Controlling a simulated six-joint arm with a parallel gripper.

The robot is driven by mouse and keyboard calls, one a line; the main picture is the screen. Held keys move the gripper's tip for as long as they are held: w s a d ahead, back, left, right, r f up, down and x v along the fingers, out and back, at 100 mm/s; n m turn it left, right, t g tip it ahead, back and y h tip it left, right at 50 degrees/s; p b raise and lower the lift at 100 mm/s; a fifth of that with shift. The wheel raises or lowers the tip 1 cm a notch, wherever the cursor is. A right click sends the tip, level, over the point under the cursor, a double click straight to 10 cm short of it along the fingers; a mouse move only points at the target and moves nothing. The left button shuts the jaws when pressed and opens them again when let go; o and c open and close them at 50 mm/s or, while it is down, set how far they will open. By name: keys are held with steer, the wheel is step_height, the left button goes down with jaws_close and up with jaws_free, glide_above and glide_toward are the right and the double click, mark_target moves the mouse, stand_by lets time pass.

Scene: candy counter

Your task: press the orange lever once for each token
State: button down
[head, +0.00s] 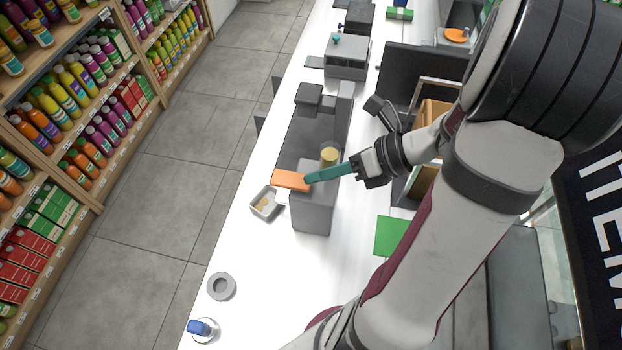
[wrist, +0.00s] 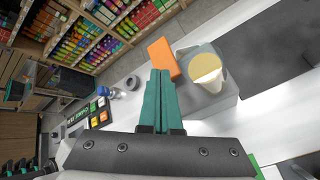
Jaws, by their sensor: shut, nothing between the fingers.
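The orange lever (head: 290,180) sticks out from the left side of a grey dispenser (head: 314,215) on the white counter. It also shows in the wrist view (wrist: 163,57). My gripper (head: 308,180) has long teal fingers, closed together and empty. The fingertips (wrist: 160,72) are at the lever's right end in the head view and overlap its near edge in the wrist view. I cannot tell whether they touch it. A small white tray (head: 257,210) beside the dispenser holds something pale yellow, too small to identify as tokens.
A yellow-topped round part (head: 329,154) sits on the dispenser near my fingers. A grey ring (head: 221,286) and a blue-topped item (head: 200,328) stand on the near counter. A green sheet (head: 391,236) lies at the right. Bottle shelves (head: 85,80) stand across the aisle.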

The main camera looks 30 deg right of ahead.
steer(key=shift+r, duration=0.35)
steer(key=shift+d+r, duration=0.1)
steer(key=shift+s+d+r, duration=0.1)
steer(key=shift+s+r, duration=0.05)
steer(key=shift+r, duration=1.05)
steer(key=shift+s+d+r, duration=0.1)
steer(key=shift+r, duration=1.1)
stand_by(0.6)
steer(key=r, duration=0.3)
steer(key=shift+s+d+r, duration=0.15)
steer(key=shift+d+r, duration=0.05)
steer(key=shift+r, duration=0.2)
steer(key=shift+f, duration=0.15)
steer(key=shift+w+a+f, duration=0.15)
steer(key=shift+f, duration=1.25)
steer(key=shift+w+a+f, duration=0.1)
steer(key=shift+a+f, duration=0.05)
steer(key=shift+f, duration=1.3)
steer(key=shift+w+a+f, duration=0.15)
steer(key=shift+f, duration=1.25)
steer(key=shift+f, duration=0.1)
